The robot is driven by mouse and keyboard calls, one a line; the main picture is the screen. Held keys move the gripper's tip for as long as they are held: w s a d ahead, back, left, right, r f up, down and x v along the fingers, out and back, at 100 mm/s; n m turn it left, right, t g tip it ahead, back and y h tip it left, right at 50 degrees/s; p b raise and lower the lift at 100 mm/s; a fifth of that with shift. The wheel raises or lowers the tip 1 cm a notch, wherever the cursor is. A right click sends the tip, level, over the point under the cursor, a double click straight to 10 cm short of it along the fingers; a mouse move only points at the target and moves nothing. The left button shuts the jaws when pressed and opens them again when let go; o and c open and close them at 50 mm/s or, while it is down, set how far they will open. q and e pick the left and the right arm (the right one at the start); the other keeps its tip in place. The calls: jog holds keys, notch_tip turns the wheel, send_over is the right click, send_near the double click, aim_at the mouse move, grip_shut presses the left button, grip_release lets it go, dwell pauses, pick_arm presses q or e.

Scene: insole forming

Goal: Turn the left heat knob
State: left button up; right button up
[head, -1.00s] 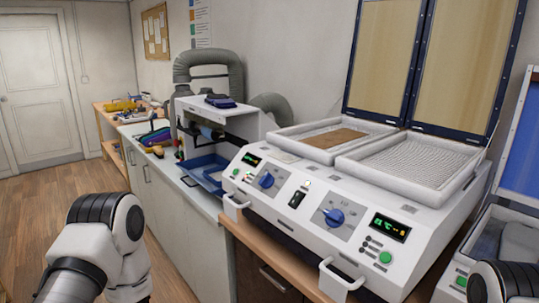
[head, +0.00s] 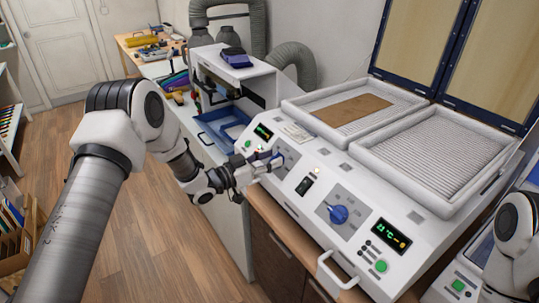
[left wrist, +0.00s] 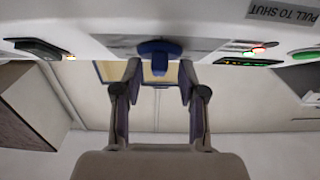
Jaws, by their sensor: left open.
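The left heat knob is blue and sits on the sloped front panel of the white forming machine (head: 330,160). In the head view my left gripper (head: 266,163) is in front of it and hides most of it. In the left wrist view the knob (left wrist: 160,47) shows at the top centre, with its grip bar pointing toward the gripper. My left gripper (left wrist: 160,74) is open there, one fingertip on each side of the bar, with gaps showing. Whether the tips reach past the bar's end is hard to tell. My right gripper is out of view.
A second blue knob (head: 339,214), a black switch (head: 305,185) and a green display (head: 390,236) are on the same panel. A white handle (head: 335,272) juts from the front. A blue tray (head: 222,127) lies to the left. The floor (head: 150,235) is clear.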

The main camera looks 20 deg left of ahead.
pick_arm(q)
jog(key=shift+s+r, duration=0.15)
jog(key=shift+s, duration=0.15)
jog(key=shift+a, duration=0.15)
grip_shut()
jog(key=shift+n, duration=0.3)
